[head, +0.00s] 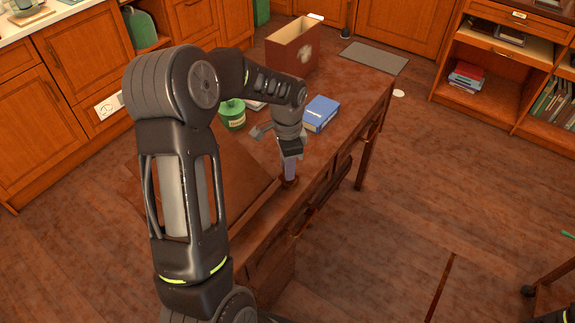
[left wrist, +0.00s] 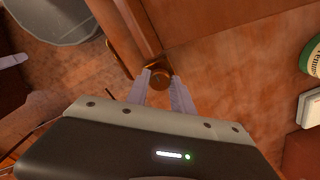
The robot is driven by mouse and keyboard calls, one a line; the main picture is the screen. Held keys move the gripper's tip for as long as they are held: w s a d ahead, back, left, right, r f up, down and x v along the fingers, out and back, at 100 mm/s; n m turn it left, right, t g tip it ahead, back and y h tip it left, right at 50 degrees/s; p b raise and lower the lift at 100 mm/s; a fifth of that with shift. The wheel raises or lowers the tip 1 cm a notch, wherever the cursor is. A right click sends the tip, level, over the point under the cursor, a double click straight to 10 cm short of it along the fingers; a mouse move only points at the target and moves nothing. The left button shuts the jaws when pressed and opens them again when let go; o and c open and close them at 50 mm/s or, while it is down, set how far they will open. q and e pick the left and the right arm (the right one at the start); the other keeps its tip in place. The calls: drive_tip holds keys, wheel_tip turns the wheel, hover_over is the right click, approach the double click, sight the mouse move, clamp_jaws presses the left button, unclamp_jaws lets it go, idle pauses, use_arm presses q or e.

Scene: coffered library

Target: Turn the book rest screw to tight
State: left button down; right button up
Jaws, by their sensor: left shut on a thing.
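The book rest (head: 244,178) is a brown wooden board on the table, partly hidden behind my left arm. Its screw (left wrist: 159,78) shows in the left wrist view as a small round brownish knob at the edge of the wood. My left gripper (head: 289,174) points down at the table's near edge. In the left wrist view its two pale fingers (left wrist: 161,84) are on either side of the knob and closed on it. In the head view the knob is mostly hidden under the fingertips. My right gripper does not show.
A grey mat (head: 374,58) lies beyond. Cabinets line the back. The floor (head: 420,190) right of the table is mostly clear.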

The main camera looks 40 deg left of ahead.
use_arm(q)
drive_tip(key=c, duration=1.1)
unclamp_jaws()
drive_tip(key=shift+r, duration=0.1)
wheel_tip(320, 180, up, 8)
drive_tip(key=shift+f, duration=0.2)
drive_tip(key=w+d+f+n+t, duration=0.2)
drive_tip(key=w+n+t, duration=0.1)
drive_tip(key=w, duration=0.2)
drive_tip(key=d+f+n+t+h, duration=0.15)
drive_tip(key=d+f+n, duration=0.25)
drive_tip(key=d+f, duration=0.85)
drive_tip(key=s+d+f+g+h, duration=0.1)
drive_tip(key=s+d+f, duration=0.4)
drive_tip(key=s, duration=0.3)
drive_tip(key=s+d+f+n+g, duration=0.1)
drive_tip(key=s+d+f, duration=0.4)
drive_tip(key=s, duration=0.3)
drive_tip(key=s+d+f+n+g+h, duration=0.1)
drive_tip(key=s+d+f+g, duration=0.1)
drive_tip(key=s+d+f, duration=0.3)
drive_tip(key=s, duration=0.4)
drive_tip(key=shift+d+h, duration=0.2)
drive_tip(key=shift+h, duration=0.15)
